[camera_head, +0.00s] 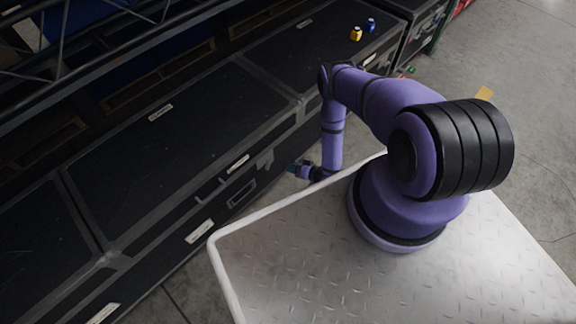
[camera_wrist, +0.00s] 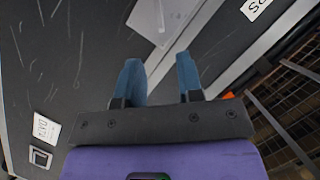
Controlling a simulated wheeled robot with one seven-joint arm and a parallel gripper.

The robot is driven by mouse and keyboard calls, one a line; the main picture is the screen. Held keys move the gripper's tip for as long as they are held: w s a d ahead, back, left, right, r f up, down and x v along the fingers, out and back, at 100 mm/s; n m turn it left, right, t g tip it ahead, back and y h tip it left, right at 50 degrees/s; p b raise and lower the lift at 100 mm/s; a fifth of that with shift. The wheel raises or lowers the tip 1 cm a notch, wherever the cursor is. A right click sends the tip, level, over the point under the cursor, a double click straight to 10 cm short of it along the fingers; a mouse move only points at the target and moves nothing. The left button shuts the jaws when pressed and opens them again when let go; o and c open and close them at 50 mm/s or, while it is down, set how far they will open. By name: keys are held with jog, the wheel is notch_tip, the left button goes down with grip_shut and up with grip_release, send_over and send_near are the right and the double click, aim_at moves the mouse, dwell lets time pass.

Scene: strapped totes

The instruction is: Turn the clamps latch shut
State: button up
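A black strapped tote (camera_head: 160,120) with grey edge trim stands left of my base in the head view. A small grey latch-like part (camera_head: 264,160) shows on its front edge, beside a recessed handle (camera_head: 242,192). Which part is the clamp's latch is not certain. In the wrist view a light grey plate (camera_wrist: 165,18) lies ahead of the fingertips on the dark tote surface. My gripper (camera_wrist: 160,65) has two blue fingers, apart with nothing between them. In the head view my gripper (camera_head: 300,168) is close to the tote front; contact cannot be told.
White labels (camera_head: 200,231) mark the tote fronts. A yellow block (camera_head: 356,34) and a blue block (camera_head: 371,25) sit on the far tote. Dark rack bars (camera_head: 60,70) run along the upper left. Bare concrete floor (camera_head: 530,100) is open at right.

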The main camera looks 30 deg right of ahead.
jog(key=shift+w, duration=0.15)
jog(key=c, duration=0.5)
jog(key=shift+w+a+g, duration=0.2)
jog(key=shift+w+g, duration=0.1)
grip_shut()
jog(key=n+g+h, duration=0.6)
jog(key=g+h, duration=0.1)
jog(key=h, duration=0.3)
send_near(271, 160)
jog(key=x, duration=0.3)
jog(key=a+x, duration=0.1)
jog(key=x, duration=0.1)
jog(key=shift+w+f, duration=0.15)
jog(key=shift+f, duration=0.05)
jog(key=shift+w+d+f, duration=0.2)
jog(key=shift+d+f, duration=0.35)
